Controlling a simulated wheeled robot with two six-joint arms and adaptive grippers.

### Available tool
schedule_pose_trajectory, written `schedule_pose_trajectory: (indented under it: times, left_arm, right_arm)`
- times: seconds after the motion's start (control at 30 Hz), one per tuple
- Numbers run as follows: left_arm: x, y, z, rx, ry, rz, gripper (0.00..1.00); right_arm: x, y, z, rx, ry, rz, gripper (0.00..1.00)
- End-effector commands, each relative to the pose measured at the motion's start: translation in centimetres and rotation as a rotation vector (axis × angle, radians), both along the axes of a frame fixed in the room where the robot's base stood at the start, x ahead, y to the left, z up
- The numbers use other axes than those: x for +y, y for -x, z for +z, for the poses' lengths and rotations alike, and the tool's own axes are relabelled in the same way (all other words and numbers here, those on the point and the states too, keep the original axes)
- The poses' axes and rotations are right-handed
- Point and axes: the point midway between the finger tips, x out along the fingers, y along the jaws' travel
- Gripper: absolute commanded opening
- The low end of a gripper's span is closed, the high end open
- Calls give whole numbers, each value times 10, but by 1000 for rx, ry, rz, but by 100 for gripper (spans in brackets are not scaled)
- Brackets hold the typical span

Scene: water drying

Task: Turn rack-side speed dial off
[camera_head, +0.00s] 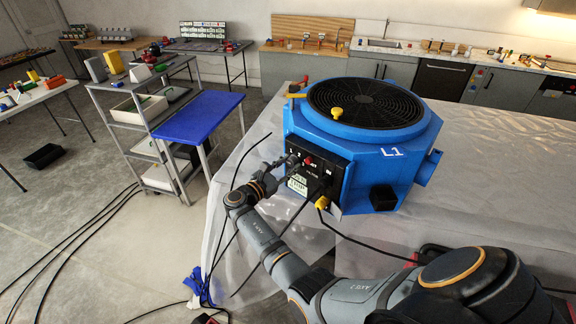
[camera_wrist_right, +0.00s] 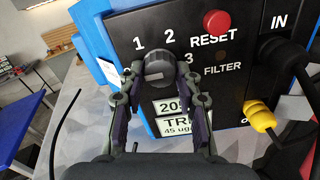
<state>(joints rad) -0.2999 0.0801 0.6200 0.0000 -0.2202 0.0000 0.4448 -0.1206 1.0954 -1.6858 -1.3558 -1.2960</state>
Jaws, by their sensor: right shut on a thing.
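The blue air-mover unit (camera_head: 362,150), marked L1, stands on the sheet-covered table with its black control panel (camera_head: 312,172) facing my right arm. The grey round speed dial (camera_wrist_right: 158,66) is on that panel, with the numbers 1, 2 and 3 around it. My right gripper (camera_wrist_right: 160,80) has a finger on each side of the dial and is shut on it. In the head view the right gripper (camera_head: 280,170) is at the panel's left part and hides most of the dial. A pale mark shows on the dial's lower face. My left gripper is out of view.
A red reset button (camera_wrist_right: 217,22) and a yellow-collared plug (camera_wrist_right: 262,116) with a black cable are right of the dial. Dark cables hang near my arm.

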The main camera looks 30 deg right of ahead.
Motion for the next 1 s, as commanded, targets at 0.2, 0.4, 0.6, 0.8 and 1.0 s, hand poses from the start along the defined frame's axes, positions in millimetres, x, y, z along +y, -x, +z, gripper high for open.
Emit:
schedule_pose_trajectory:
  times: [0.2,0.4,0.6,0.8,1.0]
  left_arm:
    - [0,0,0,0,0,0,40]
    - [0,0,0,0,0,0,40]
    - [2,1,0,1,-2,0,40]
    - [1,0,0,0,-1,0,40]
    - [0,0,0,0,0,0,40]
  right_arm:
    - [0,0,-1,2,0,0,48]
    - [0,0,0,1,0,0,56]
    - [0,0,4,-2,-1,0,56]
    - [0,0,42,-6,-1,0,56]
    - [0,0,82,-4,-2,0,56]
